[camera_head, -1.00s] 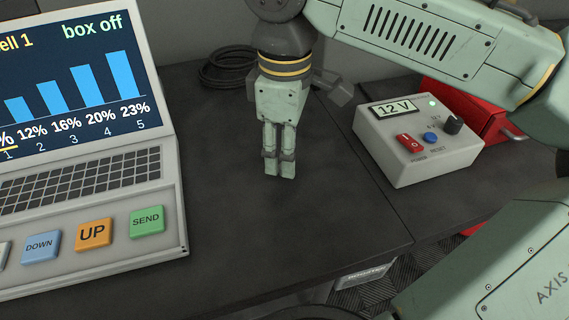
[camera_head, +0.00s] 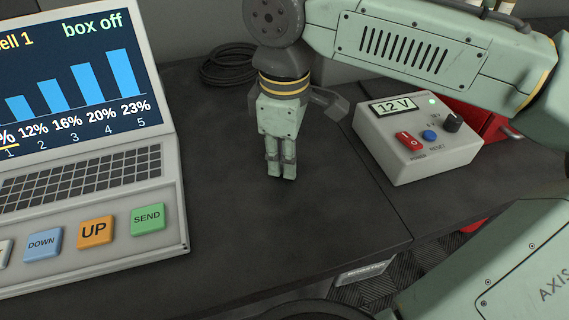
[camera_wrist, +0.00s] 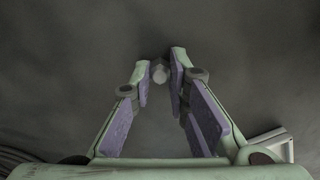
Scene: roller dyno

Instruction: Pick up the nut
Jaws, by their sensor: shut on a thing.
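The nut (camera_wrist: 159,73) is a small light grey piece between my fingertips in the wrist view, partly hidden by them. In the head view I cannot make it out behind the fingers. My gripper (camera_head: 281,176) points down over the dark bench top (camera_head: 240,235), with its fingertips at or just above the surface. In the wrist view my gripper (camera_wrist: 160,68) is shut on the nut, with the two purple-padded fingers on either side of it.
A laptop-like console (camera_head: 85,185) with coloured buttons stands at the left. A grey 12 V power box (camera_head: 430,155) stands at the right, with a red case (camera_head: 492,123) behind it. A coiled black cable (camera_head: 225,65) lies at the back. The bench front is clear.

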